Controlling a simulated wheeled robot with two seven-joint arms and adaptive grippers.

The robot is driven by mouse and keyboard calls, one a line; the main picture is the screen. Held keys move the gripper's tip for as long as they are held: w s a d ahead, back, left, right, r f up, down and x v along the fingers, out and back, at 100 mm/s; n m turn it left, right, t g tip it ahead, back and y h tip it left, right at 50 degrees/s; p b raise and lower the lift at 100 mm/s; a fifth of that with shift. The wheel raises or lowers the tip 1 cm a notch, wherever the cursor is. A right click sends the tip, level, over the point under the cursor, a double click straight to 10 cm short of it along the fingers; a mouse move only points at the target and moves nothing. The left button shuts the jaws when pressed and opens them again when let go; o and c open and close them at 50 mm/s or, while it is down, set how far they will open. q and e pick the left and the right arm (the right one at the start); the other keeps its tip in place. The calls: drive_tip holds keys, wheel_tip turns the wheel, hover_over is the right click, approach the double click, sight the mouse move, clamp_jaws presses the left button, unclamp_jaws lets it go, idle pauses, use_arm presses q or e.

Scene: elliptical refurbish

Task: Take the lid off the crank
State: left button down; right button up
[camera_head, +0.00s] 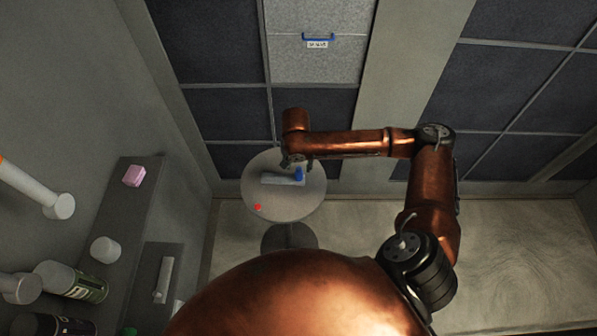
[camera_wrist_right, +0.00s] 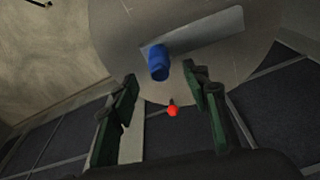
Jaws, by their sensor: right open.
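The crank (camera_head: 279,181) is a pale grey bar lying on a small round table (camera_head: 310,205). An upright blue cylinder (camera_head: 298,174), perhaps the lid, is at its right end. In the right wrist view the blue cylinder (camera_wrist_right: 158,63) is at the left end of the bar (camera_wrist_right: 208,30). My right gripper (camera_head: 293,161) is over the far side of the table; its fingers (camera_wrist_right: 160,74) are open and empty. The blue cylinder appears just beyond the gap between the fingertips, apart from both. My left gripper is not in view.
A small red piece (camera_head: 258,207) is at the table's near left edge. A red ball (camera_wrist_right: 172,110) shows between the fingers; I cannot tell if it is the same. A shelf (camera_head: 128,215) at left holds a pink block (camera_head: 134,176) and several containers. Panelled wall stands behind.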

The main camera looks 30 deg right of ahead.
sight(299, 168)
drive_tip(key=f, duration=0.4)
drive_tip(key=shift+w+d, duration=0.1)
drive_tip(key=shift+w, duration=0.1)
drive_tip(key=shift+d+f, duration=0.1)
drive_tip(key=shift+f, duration=0.3)
drive_tip(key=c, duration=0.8)
drive_tip(key=shift+c, duration=0.2)
